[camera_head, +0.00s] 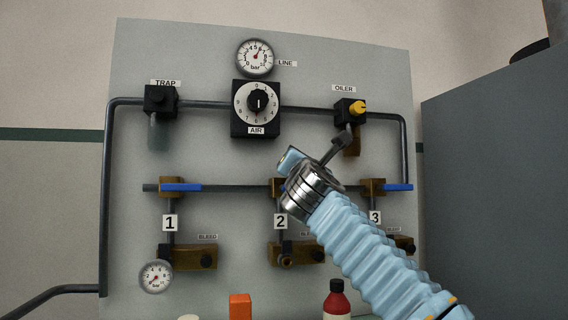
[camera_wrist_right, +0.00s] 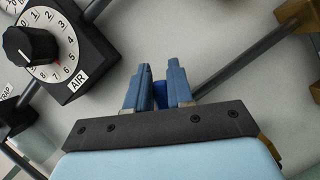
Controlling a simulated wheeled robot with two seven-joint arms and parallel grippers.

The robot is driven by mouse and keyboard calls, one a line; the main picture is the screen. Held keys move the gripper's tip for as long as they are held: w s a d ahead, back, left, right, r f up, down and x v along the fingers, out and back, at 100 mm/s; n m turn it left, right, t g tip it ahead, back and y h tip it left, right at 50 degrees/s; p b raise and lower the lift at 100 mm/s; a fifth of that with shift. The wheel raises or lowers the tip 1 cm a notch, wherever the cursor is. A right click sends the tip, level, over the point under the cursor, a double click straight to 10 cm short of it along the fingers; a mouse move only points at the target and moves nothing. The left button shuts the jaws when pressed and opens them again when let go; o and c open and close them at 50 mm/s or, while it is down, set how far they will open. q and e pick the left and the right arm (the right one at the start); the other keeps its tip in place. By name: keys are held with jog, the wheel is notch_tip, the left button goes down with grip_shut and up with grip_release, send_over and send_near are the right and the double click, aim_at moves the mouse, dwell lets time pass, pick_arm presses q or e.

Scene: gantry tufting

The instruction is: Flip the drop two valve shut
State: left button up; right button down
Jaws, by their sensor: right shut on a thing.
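The drop two valve (camera_head: 277,186) sits on the horizontal pipe above the "2" label (camera_head: 280,222). Its blue lever is mostly hidden behind my right gripper (camera_head: 290,160) in the head view. In the right wrist view, the blue lever (camera_wrist_right: 159,92) shows between the two fingers of my right gripper (camera_wrist_right: 158,78), which is shut on it. How the lever is turned is hard to tell. My left gripper is not in view.
Drop one's blue lever (camera_head: 181,187) and drop three's blue lever (camera_head: 398,187) lie along the pipe. The AIR regulator (camera_head: 256,108) and oiler (camera_head: 350,110) are above.

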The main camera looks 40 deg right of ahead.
jog(key=m, duration=0.1)
jog(key=f+m+g, duration=0.1)
jog(key=shift+s+d+m+b, duration=0.2)
jog(key=shift+d+m+b, duration=0.1)
jog(key=shift+d, duration=0.05)
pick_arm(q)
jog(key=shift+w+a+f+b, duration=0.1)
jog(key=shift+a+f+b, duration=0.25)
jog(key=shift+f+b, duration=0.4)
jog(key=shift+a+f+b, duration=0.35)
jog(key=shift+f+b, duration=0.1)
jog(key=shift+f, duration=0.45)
pick_arm(e)
jog(key=shift+s+d+f+m+g, duration=0.3)
jog(key=shift+f+m+g, duration=0.45)
jog(key=shift+m, duration=1.1)
jog(key=shift+s+d+f+m+g, duration=0.1)
jog(key=shift+d+f+m+g, duration=0.65)
jog(key=shift+m, duration=1.15)
jog(key=shift+s+d+f+m+g, duration=0.15)
jog(key=shift+f+m+g, duration=0.6)
jog(key=shift+m, duration=1.1)
jog(key=shift+a+f+t, duration=0.1)
jog(key=shift+f+t, duration=0.15)
jog(key=c, duration=1.1)
grip_release()
jog(key=shift+s, duration=0.1)
